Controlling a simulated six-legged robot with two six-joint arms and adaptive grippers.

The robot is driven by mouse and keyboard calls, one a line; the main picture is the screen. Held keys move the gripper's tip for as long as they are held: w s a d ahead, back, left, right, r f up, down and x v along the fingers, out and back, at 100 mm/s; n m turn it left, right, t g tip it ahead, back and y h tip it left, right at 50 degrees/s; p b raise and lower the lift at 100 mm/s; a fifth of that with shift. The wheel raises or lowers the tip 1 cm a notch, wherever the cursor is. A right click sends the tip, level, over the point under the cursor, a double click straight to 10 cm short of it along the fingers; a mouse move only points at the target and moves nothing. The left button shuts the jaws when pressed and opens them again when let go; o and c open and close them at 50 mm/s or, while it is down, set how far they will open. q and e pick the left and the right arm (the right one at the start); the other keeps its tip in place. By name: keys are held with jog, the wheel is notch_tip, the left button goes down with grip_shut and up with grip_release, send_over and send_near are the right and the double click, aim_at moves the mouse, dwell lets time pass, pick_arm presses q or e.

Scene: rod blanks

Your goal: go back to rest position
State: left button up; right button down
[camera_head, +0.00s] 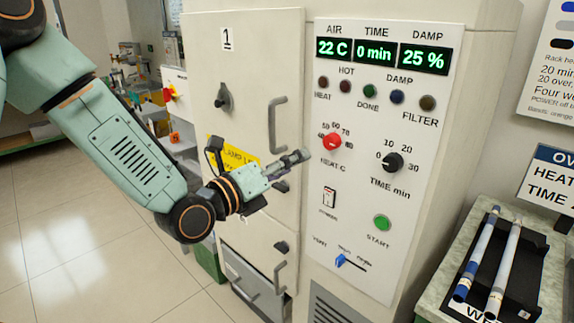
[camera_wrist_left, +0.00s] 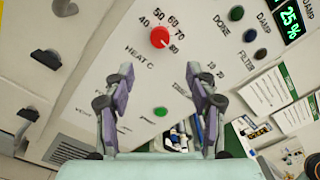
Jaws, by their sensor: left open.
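My left gripper (camera_head: 290,163) is in front of the oven's control panel (camera_head: 355,235), near the red HEAT knob (camera_head: 332,141) and apart from it as far as I can tell. In the left wrist view its two fingers (camera_wrist_left: 160,100) are spread with nothing between them. The red knob (camera_wrist_left: 159,37) shows beyond the fingertips, and the green START button (camera_wrist_left: 160,111) shows between the fingers. The display (camera_head: 374,53) reads 22 C, 0 min and 25 %. My right gripper is not in view.
The oven door (camera_head: 243,60) with its grey handle (camera_head: 278,125) stands left of the panel. At the right, a blue-and-white rod (camera_head: 477,255) and a white rod (camera_head: 505,265) lie on a black rack (camera_head: 525,268). Open floor (camera_head: 75,225) lies at the left.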

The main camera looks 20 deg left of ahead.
pick_arm(q)
jog(key=shift+s, duration=0.25)
jog(key=shift+w, duration=0.1)
dwell(0.3)
